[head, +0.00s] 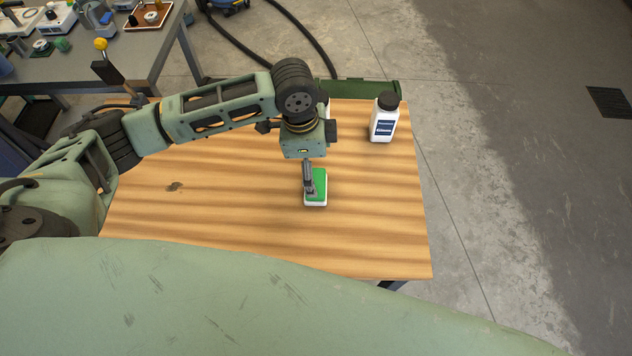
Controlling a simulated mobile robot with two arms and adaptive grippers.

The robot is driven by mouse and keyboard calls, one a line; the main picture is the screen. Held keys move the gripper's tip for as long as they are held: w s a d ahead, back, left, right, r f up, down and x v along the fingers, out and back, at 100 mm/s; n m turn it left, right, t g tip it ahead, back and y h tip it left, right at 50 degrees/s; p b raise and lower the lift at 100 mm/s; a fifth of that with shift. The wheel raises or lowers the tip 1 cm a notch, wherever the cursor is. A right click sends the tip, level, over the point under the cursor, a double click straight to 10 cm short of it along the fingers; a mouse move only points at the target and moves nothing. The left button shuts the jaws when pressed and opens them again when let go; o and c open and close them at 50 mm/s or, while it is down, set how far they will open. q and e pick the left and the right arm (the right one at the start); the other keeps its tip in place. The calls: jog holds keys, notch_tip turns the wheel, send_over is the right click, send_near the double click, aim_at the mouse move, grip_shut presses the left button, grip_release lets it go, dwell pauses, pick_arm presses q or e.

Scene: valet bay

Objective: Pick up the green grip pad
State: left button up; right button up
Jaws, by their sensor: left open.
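The green grip pad (320,182) is a small block with a green top and a white lower part. It lies on the wooden table (220,225), right of the middle. My left gripper (310,190) points down right over the pad, and its fingers hide part of the pad's left side. The gripper is open; whether a finger touches the pad I cannot tell. My right gripper is not in view.
A white bottle with a black cap and blue label (384,118) stands at the table's back right. A green bin (370,88) is behind the table's far edge. A grey bench (120,65) with several items is at upper left. The table's front is clear.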

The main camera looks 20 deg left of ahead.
aim_at(316, 181)
pick_arm(q)
jog(key=shift+w+a+f, duration=0.1)
jog(key=shift+w+f, duration=0.2)
jog(key=shift+f, duration=0.4)
jog(key=shift+w+f, duration=0.2)
jog(key=shift+f, duration=0.95)
jog(key=shift+s+f, duration=0.15)
jog(key=shift+f, duration=0.2)
jog(key=f, duration=0.3)
jog(key=f+p, duration=0.1)
jog(key=shift+d+f, duration=0.25)
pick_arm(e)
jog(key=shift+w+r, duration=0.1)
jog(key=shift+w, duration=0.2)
pick_arm(q)
jog(key=shift+c, duration=0.3)
jog(key=c, duration=1.2)
jog(key=shift+r, duration=0.15)
